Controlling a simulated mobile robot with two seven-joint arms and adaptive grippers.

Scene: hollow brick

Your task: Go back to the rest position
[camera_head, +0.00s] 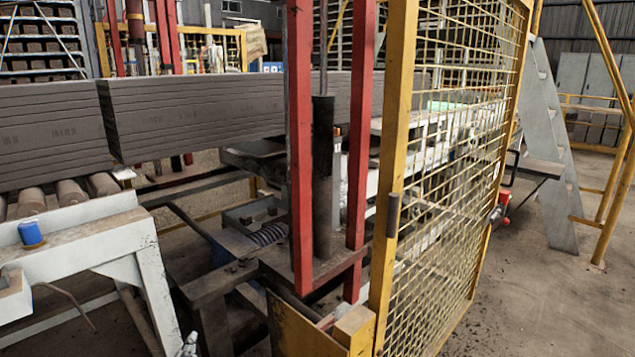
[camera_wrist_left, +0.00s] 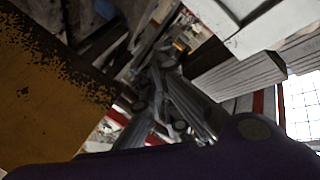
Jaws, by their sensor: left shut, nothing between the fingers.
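Only a small grey tip of my left gripper (camera_head: 188,346) shows, at the bottom edge of the head view, left of the middle. It is below the machine frame and the roller stand. The left wrist view shows my left gripper's grey finger parts (camera_wrist_left: 182,112) near the middle, shut with nothing held. A dark, rounded part of mine fills the bottom of that view. My right gripper is in neither view.
Long stacks of grey bricks (camera_head: 190,112) lie on a roller conveyor (camera_head: 75,193). Red posts (camera_head: 301,150) and a yellow mesh guard (camera_head: 455,150) stand close ahead. A grey stair (camera_head: 552,150) stands to the right. Bare floor (camera_head: 545,300) is open at lower right.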

